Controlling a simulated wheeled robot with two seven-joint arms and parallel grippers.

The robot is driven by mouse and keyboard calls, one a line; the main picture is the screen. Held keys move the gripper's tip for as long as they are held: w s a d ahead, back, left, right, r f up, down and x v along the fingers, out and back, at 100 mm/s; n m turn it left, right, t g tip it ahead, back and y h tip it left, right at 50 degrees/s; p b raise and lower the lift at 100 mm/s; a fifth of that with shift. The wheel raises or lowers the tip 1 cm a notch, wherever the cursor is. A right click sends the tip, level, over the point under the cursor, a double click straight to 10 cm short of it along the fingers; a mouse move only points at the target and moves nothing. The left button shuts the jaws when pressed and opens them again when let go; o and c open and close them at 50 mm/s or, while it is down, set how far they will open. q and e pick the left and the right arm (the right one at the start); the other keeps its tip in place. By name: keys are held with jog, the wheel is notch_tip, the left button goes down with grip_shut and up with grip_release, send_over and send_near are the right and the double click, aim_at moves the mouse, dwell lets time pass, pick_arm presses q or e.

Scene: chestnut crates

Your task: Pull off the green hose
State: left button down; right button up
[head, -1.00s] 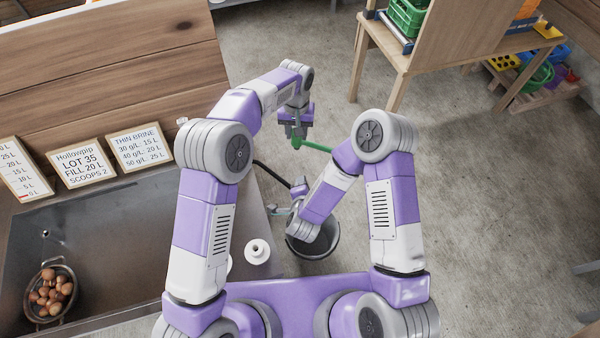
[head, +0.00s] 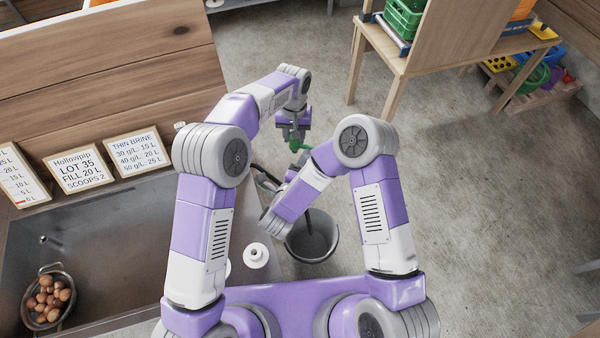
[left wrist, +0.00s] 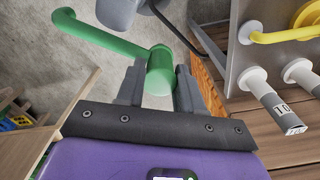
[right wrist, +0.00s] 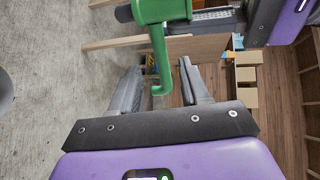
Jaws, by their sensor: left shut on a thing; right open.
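The green hose shows in the left wrist view (left wrist: 110,40) as a rigid bent tube with a thick cylindrical end. My left gripper (left wrist: 160,75) is shut on that thick end. In the head view, the left gripper (head: 294,136) is beyond the counter edge, with a bit of green hose (head: 297,146) below it. In the right wrist view, the thin green tube (right wrist: 158,55) hangs down and its bent tip lies between the fingers of my right gripper (right wrist: 162,74). The right gripper is open; I cannot tell if it touches the tube. In the head view, my right forearm partly hides the right gripper (head: 266,181).
A grey panel (left wrist: 240,60) with white capped stubs (left wrist: 262,88) and a yellow hose (left wrist: 285,36) stands near the left gripper. A dark bucket (head: 325,245) is on the floor. A basin (head: 130,230) holds a pot of chestnuts (head: 48,268).

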aim_at(312, 148)
jog(key=x, duration=0.6)
jog(key=shift+w, duration=0.1)
grip_shut()
pick_arm(q)
jog(key=c, duration=0.6)
grip_release()
jog(key=shift+c, duration=0.2)
jog(key=shift+r, duration=0.1)
jog(key=shift+r, duration=3.9)
